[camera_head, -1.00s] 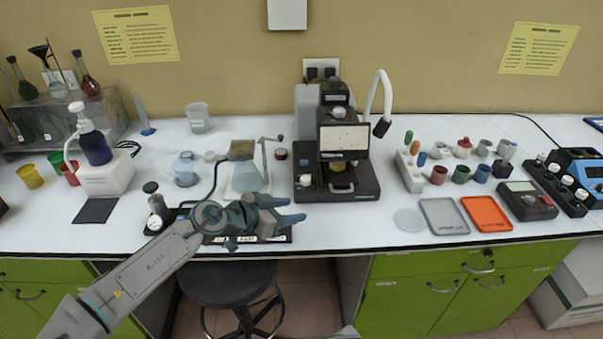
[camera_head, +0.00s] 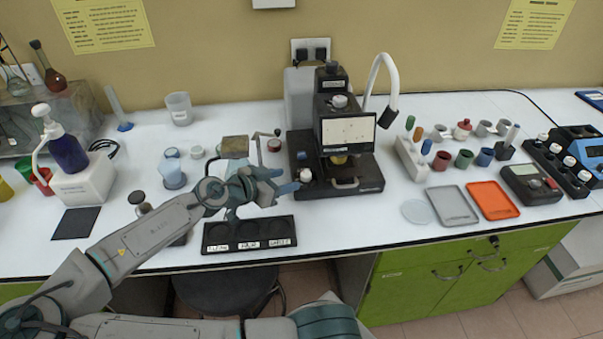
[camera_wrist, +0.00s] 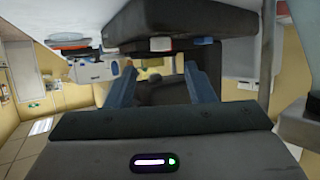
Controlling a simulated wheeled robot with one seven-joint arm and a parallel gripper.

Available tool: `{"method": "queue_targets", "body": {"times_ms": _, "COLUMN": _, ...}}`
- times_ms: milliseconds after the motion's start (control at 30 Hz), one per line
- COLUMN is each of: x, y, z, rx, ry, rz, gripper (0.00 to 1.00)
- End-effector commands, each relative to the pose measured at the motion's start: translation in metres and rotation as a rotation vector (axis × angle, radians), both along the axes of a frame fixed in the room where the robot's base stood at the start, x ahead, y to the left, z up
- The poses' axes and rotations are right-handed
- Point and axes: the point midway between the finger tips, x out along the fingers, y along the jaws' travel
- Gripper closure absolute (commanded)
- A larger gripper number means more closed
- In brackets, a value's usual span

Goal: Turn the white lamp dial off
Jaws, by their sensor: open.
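A black microscope-like instrument (camera_head: 345,135) stands on the bench with a pale screen. A small whitish dial (camera_head: 305,175) sits at the left front of its dark base (camera_head: 358,186). A white gooseneck lamp (camera_head: 388,75) rises behind the instrument. My gripper (camera_head: 284,181) is open, its blue fingers pointing right, just left of the dial and apparently apart from it. In the wrist view my gripper (camera_wrist: 160,70) shows two spread blue fingers with nothing held. A dark block, probably the instrument's base (camera_wrist: 165,22), lies ahead; I cannot tell which small pale patch there is the dial.
A black three-well tray (camera_head: 248,235) lies below my gripper at the bench's front edge. A stand with a flask (camera_head: 234,148) is close behind my gripper. Grey (camera_head: 452,206) and orange (camera_head: 492,200) trays lie to the right. Bench space in front of the instrument is clear.

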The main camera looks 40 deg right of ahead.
Motion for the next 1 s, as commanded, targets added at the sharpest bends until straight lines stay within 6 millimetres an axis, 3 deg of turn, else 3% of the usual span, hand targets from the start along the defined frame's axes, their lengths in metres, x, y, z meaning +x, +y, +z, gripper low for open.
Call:
{"method": "queue_targets", "body": {"times_ms": 300, "x": 0.003, "y": -0.044, "z": -0.018, "rx": 0.001, "ry": 0.000, "rz": 0.003, "gripper": 0.51}}
{"method": "queue_targets", "body": {"times_ms": 500, "x": 0.005, "y": -0.061, "z": -0.026, "rx": 0.001, "ry": 0.000, "rz": 0.005, "gripper": 0.51}}
{"method": "queue_targets", "body": {"times_ms": 933, "x": 0.006, "y": -0.068, "z": -0.029, "rx": 0.000, "ry": 0.000, "rz": 0.008, "gripper": 0.51}}
{"method": "queue_targets", "body": {"times_ms": 967, "x": 0.006, "y": -0.068, "z": -0.029, "rx": 0.000, "ry": 0.000, "rz": 0.008, "gripper": 0.54}}
{"method": "queue_targets", "body": {"times_ms": 1000, "x": 0.006, "y": -0.068, "z": -0.029, "rx": 0.000, "ry": 0.000, "rz": 0.008, "gripper": 0.65}}
